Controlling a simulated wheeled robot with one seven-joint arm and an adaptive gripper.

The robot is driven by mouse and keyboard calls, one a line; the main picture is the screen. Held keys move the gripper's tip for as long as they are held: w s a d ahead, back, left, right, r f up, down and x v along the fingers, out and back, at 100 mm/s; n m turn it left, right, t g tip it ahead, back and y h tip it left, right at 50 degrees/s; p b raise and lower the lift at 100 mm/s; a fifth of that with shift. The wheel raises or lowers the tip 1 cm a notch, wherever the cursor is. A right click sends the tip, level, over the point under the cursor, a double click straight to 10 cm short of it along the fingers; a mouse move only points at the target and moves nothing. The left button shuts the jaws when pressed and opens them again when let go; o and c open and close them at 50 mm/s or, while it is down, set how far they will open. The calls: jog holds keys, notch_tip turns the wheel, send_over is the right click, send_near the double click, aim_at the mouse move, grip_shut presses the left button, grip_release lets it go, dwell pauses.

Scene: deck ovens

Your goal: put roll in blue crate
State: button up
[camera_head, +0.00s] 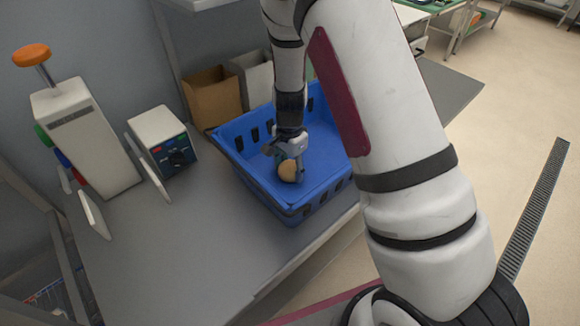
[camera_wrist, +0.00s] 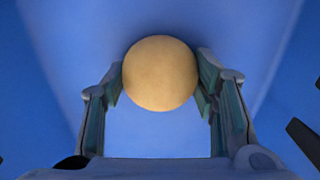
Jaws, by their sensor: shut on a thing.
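The roll (camera_head: 288,171) is a round, tan-brown ball inside the outline of the blue crate (camera_head: 247,181). My gripper (camera_head: 290,168) points down into the crate and is shut on the roll. In the wrist view the roll (camera_wrist: 160,73) sits between both fingertips (camera_wrist: 160,84), with blue crate surface (camera_wrist: 50,35) all around. I cannot tell whether the roll touches the crate floor. My arm hides the crate's right side.
The crate stands on a grey counter (camera_head: 200,255). A box with a dial (camera_head: 165,143) and a tall white device with an orange knob (camera_head: 85,140) stand to its left. A brown cardboard box (camera_head: 212,95) is behind it. The counter in front is clear.

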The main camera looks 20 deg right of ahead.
aim_at(290, 165)
jog(key=shift+f, duration=0.15)
jog(key=o, duration=1)
jog(key=shift+o, duration=0.2)
notch_tip(290, 165, up, 12)
jog(key=s+r+n+t+y, duration=0.1)
jog(key=s+r+n, duration=0.2)
jog(key=s+r, duration=0.35)
jog(key=s+r+n+t, duration=0.2)
jog(key=s+r+n, duration=0.1)
jog(key=r, duration=0.6)
jog(key=s+r+n+t, duration=0.1)
jog(key=s+r+n, duration=0.2)
jog(key=s, duration=0.4)
jog(key=s+r+n+t+h, duration=0.1)
jog(key=s+r+n, duration=0.2)
jog(key=s, duration=0.4)
jog(key=shift+r+n+t+b, duration=0.3)
jog(key=shift+n+b, duration=0.15)
jog(key=shift+n, duration=0.35)
